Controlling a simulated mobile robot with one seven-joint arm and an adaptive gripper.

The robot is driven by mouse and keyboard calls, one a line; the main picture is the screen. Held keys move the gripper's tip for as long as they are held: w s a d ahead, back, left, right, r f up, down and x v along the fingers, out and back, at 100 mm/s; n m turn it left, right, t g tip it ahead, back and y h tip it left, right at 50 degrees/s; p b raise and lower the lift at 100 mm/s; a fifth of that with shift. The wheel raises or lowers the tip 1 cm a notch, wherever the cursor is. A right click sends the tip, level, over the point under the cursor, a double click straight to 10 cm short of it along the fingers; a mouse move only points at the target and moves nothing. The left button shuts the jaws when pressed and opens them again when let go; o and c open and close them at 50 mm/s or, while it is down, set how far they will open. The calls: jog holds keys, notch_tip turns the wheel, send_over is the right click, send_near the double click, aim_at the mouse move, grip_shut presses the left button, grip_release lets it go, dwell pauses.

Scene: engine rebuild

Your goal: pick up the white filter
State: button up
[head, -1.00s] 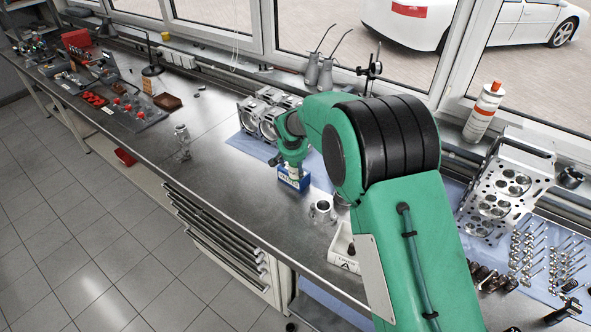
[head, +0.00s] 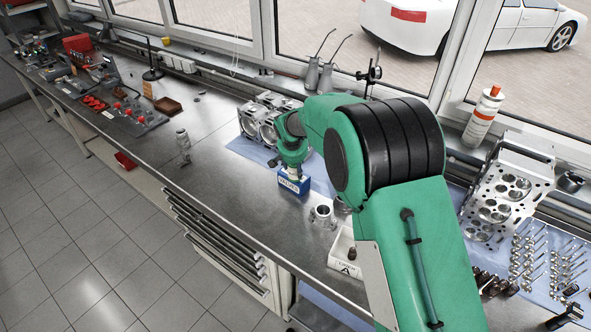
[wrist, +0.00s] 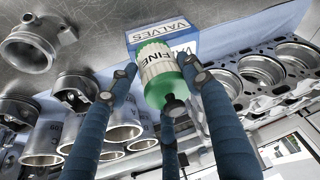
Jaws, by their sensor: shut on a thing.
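The white filter (wrist: 158,72) shows in the wrist view as a small cylinder with a white band marked "FINE" and a pale green end. The blue fingers of my gripper (wrist: 160,84) are closed around it, and it sits between their tips. A blue and white box marked "VALVES" (wrist: 180,46) is right behind the filter; I cannot tell whether they touch. In the head view my gripper (head: 293,164) is low over the bench, just above the blue box (head: 293,183). The filter there is mostly hidden by the gripper.
Engine block parts (head: 262,128) lie on a blue cloth behind the gripper. A metal cylinder part (head: 322,214) and a white tray (head: 343,258) stand in front to the right. A cylinder head (head: 505,190) is far right.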

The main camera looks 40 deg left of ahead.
notch_tip(320, 180, up, 2)
jog(key=shift+r, duration=0.15)
jog(key=s+d+r, duration=0.1)
jog(key=s+d, duration=1)
jog(key=shift+d, duration=0.3)
jog(key=shift+w+a+r, duration=0.1)
jog(key=shift+r, duration=0.05)
dwell(0.5)
jog(key=w+a+p, duration=0.1)
jog(key=p, duration=0.1)
jog(key=w+a+p, duration=0.1)
jog(key=p, duration=0.1)
jog(key=shift+w+a+r+p, duration=0.1)
jog(key=shift+w+p, duration=0.15)
jog(key=shift+p, duration=0.15)
jog(key=shift+a, duration=0.1)
jog(key=w+a, duration=0.3)
jog(key=w+a+f+p, duration=0.1)
jog(key=w+a, duration=0.6)
jog(key=a, duration=0.1)
jog(key=shift+w+f, duration=0.25)
jog(key=shift+w, duration=0.05)
dwell(0.4)
